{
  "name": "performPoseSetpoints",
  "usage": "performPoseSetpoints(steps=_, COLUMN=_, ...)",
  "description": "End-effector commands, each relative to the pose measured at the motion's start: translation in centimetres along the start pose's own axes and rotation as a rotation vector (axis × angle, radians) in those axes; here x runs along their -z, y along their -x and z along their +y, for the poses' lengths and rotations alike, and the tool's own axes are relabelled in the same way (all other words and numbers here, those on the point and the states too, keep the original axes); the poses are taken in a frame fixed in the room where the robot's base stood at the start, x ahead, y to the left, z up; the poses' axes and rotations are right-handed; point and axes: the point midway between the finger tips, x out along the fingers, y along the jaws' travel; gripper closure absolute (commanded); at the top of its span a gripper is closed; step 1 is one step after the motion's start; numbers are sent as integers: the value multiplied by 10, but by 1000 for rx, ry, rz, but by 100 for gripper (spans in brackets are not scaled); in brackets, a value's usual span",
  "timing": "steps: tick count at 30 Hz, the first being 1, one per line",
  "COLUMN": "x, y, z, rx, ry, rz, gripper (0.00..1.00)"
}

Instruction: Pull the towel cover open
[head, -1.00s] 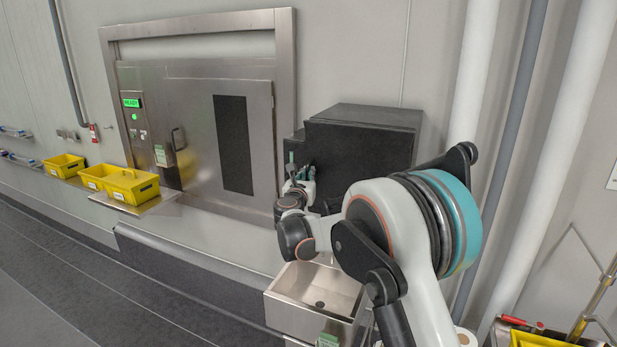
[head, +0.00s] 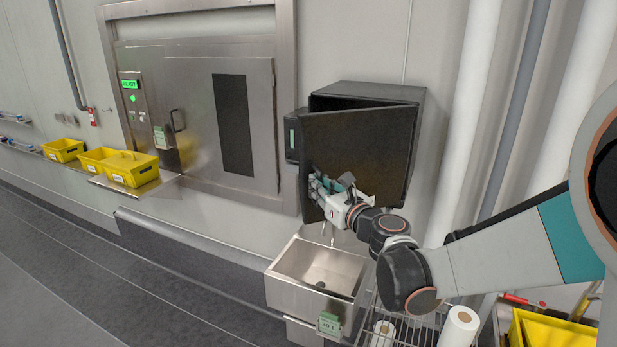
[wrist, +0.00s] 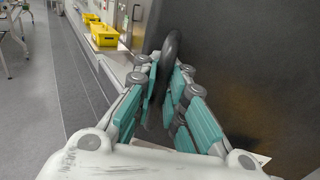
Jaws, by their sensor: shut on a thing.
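The towel cover (head: 365,140) is a dark door on a black box (head: 368,90) mounted on the wall above the sink. It stands partly open, its left edge swung out from the box and a dark gap showing along the top. In the wrist view the cover (wrist: 240,60) fills the right side as a dark panel. My gripper (head: 322,188) is at the cover's lower left. In the wrist view my gripper (wrist: 165,82) has its teal-padded fingers shut on a dark curved handle (wrist: 173,45). The box's inside is mostly hidden behind the cover.
A steel sink (head: 318,275) sits below the cover. A wire rack (head: 400,325) with paper rolls (head: 458,326) is to its right. White and grey pipes (head: 455,120) run up the wall on the right. Yellow bins (head: 132,170) stand on a left shelf.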

Motion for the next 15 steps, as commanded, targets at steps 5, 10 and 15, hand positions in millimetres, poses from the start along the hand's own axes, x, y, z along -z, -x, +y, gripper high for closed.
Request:
performPoseSetpoints(steps=5, x=1, y=49, z=-5, rx=-145, ry=0, rz=0, gripper=100)
performPoseSetpoints(steps=10, x=1, y=92, z=-13, rx=-287, ry=0, rz=1, gripper=100)
performPoseSetpoints(steps=15, x=0, y=129, z=-23, rx=-417, ry=0, rz=1, gripper=100)
